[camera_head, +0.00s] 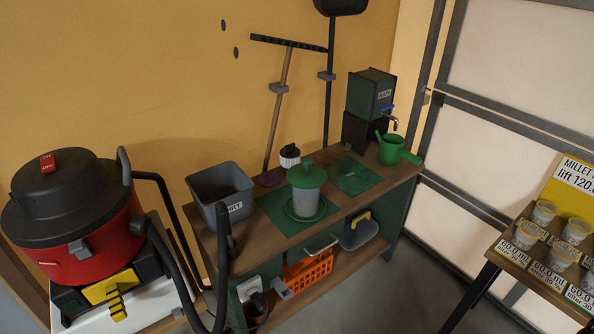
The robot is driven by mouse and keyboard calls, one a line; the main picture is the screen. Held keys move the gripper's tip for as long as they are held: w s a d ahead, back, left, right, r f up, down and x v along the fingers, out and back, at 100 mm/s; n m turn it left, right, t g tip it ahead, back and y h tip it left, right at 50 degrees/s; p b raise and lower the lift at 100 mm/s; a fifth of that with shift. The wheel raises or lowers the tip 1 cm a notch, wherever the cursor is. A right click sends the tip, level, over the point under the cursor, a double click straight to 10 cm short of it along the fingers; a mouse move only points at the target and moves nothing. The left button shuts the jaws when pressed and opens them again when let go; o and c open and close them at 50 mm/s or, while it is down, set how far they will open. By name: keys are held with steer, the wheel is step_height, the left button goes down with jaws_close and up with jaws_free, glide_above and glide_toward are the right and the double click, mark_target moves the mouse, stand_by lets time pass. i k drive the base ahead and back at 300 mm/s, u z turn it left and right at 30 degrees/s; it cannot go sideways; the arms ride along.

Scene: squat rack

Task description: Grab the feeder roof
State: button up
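The feeder roof (307,174) is a green, shallow cone with a small knob on top. It sits on the pale, cloudy cylinder of the feeder (306,201), which stands upright in a green round dish on a green mat (272,208). The mat lies on the wooden bench top (262,240). The roof is in plain sight, with nothing in front of it. My gripper is not in view.
A grey bin (207,190) stands left of the feeder, with a black hose near it. A white jar with a black lid (290,156) is close behind. A green watering can (390,150) and dark dispenser (369,95) stand right. A red vacuum (90,235) is far left.

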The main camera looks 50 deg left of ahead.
mark_target(306, 176)
steer(key=u, duration=0.65)
steer(key=i, duration=0.95)
steer(key=u, duration=0.5)
